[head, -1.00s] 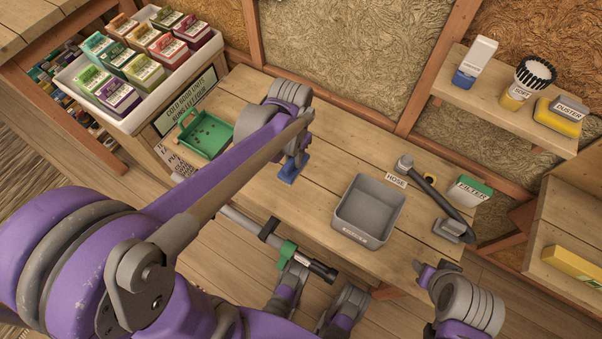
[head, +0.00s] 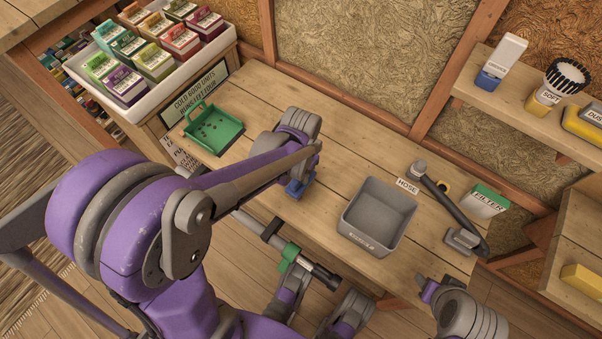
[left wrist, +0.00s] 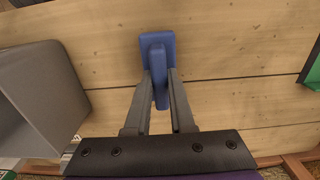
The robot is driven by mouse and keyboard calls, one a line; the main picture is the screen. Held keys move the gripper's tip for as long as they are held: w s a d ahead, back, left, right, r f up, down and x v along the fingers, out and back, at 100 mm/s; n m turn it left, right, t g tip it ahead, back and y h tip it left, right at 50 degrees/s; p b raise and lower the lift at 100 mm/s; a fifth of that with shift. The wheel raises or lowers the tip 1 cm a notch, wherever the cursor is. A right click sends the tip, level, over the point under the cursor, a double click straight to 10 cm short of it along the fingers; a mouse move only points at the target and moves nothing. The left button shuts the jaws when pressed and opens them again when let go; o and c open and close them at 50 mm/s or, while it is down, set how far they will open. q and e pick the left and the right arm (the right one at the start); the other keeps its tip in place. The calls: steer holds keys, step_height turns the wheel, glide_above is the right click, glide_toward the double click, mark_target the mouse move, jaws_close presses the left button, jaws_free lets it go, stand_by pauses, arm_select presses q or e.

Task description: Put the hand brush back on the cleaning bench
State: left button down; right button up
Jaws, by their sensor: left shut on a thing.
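My left gripper (head: 297,180) is shut on a blue hand brush (head: 295,189) over the wooden bench (head: 330,150). The brush is between the green dustpan-like tray and the grey bin. In the left wrist view, the fingers (left wrist: 160,85) close on its narrow blue upright part, and a flat blue block (left wrist: 157,45) shows beyond. I cannot tell whether the brush touches the bench; its underside is hidden. My right gripper (head: 428,289) is near the bench's front right edge, partly cut off, and its opening is unclear.
A green tray (head: 228,139) lies left on the bench and a grey bin (head: 365,244) stands right of the brush. A dark hose tool (head: 447,205) and a filter box (head: 489,201) are farther right. Bare planks lie behind the brush. A crate of packets (head: 217,48) stands back left.

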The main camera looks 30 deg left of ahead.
arm_select(q)
steer(key=shift+f, duration=0.2)
steer(key=c, duration=0.8)
jaws_free()
steer(key=shift+o, duration=0.2)
steer(key=shift+r, duration=0.6)
step_height(320, 180, up, 11)
steer(key=p, duration=0.4)
steer(key=s+d+n+t, duration=0.1)
steer(key=s+d+t, duration=0.2)
steer(key=s, duration=0.8)
steer(key=shift+s+d+t, duration=0.15)
steer(key=shift+s+t, duration=0.2)
steer(key=shift+t, duration=0.45)
